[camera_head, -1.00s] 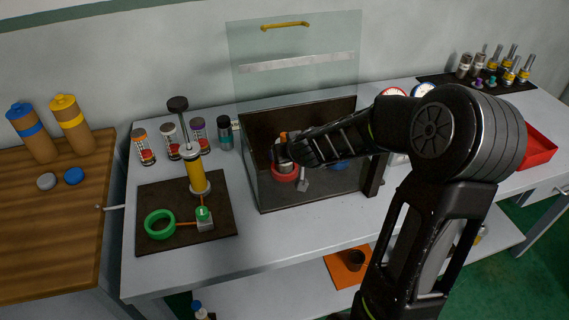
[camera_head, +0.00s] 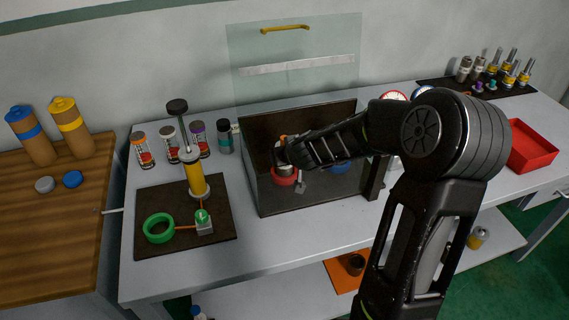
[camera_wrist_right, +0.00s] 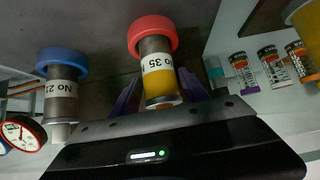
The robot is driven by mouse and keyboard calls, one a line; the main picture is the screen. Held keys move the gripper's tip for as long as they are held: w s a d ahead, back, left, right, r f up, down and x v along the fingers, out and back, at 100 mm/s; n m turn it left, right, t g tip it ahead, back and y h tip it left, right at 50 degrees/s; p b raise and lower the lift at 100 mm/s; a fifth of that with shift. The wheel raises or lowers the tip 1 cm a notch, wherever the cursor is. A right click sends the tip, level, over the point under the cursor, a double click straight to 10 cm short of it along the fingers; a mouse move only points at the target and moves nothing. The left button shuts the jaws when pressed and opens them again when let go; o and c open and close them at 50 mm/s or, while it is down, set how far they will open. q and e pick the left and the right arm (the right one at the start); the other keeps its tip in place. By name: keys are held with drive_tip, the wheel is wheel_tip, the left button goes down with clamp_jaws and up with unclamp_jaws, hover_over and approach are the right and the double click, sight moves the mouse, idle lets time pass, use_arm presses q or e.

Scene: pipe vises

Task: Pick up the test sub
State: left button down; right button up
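No label in view reads test sub, so I cannot tell for sure which part it is. A grey and yellow cylinder (camera_wrist_right: 158,75) marked No 35 stands in a red ring (camera_wrist_right: 152,32) inside the glass-fronted box. My right gripper (camera_wrist_right: 160,78) has its purple fingers on both sides of this cylinder, close to it; whether they press on it is unclear. In the head view my right gripper (camera_head: 283,152) is over the red ring (camera_head: 285,176) and hides most of the cylinder. Another grey cylinder (camera_wrist_right: 62,90), marked No 23, sits in a blue ring (camera_wrist_right: 62,60). My left gripper is out of view.
The box (camera_head: 257,192) has walls around the gripper and a raised clear lid (camera_head: 300,85). A dark mat (camera_head: 150,200) with a yellow pump and green ring lies left of it. Small jars (camera_head: 170,140) stand behind. A red tray (camera_head: 530,148) is at right.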

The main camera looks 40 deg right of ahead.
clamp_jaws()
idle(0.3)
drive_tip(key=shift+w+r, duration=0.1)
idle(0.4)
